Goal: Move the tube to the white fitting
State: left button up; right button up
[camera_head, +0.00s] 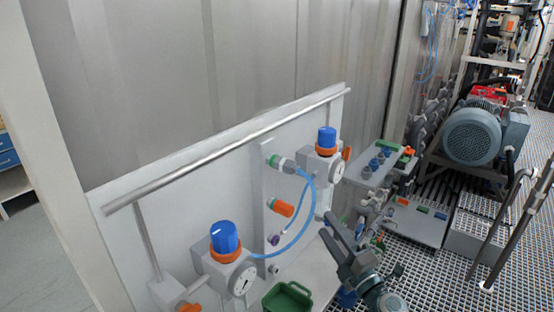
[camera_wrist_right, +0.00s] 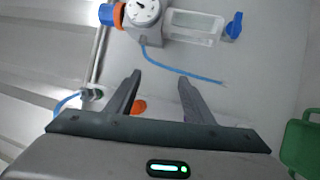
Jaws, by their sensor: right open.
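A thin blue tube (camera_head: 305,222) curves in an arc between the left regulator (camera_head: 228,262) and the right regulator (camera_head: 325,165) on the wall panel. In the wrist view the tube (camera_wrist_right: 180,70) passes just beyond my fingertips. My right gripper (camera_head: 328,227) is open and empty, in front of the panel to the right of the tube. In the wrist view its fingers (camera_wrist_right: 158,82) are spread apart. My left gripper is out of view.
An orange fitting (camera_head: 282,208) and a small purple one (camera_head: 273,240) stick out below the green-ringed fitting. A green bin (camera_head: 287,299) stands below. A metal rail (camera_head: 230,145) runs along the panel's top. Blocks with coloured fittings (camera_head: 380,165) lie right of the panel.

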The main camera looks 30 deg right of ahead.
aim_at(298, 169)
jog(key=s+a+r+n+g+y, duration=0.1)
jog(key=r+n+y, duration=0.3)
jog(key=r+n, duration=0.5)
jog(key=a+r+n+g+y+p, duration=0.1)
jog(key=a+r+n+y, duration=0.3)
jog(key=r+n, duration=0.5)
jog(key=n+g, duration=0.1)
jog(key=n, duration=0.4)
jog(key=shift+s+a+r+g+y, duration=0.15)
jog(key=shift+s+r+g+y, duration=0.15)
jog(key=shift+s+g, duration=0.1)
jog(key=shift+w, duration=0.1)
jog(key=shift+w+a+p, duration=0.25)
jog(key=shift+w+p, duration=0.3)
jog(key=shift+p, duration=0.05)
jog(key=p+x, duration=0.2)
jog(key=x, duration=0.4)
jog(key=shift+w, duration=0.15)
jog(key=shift+w+a, duration=0.3)
jog(key=shift+w, duration=0.35)
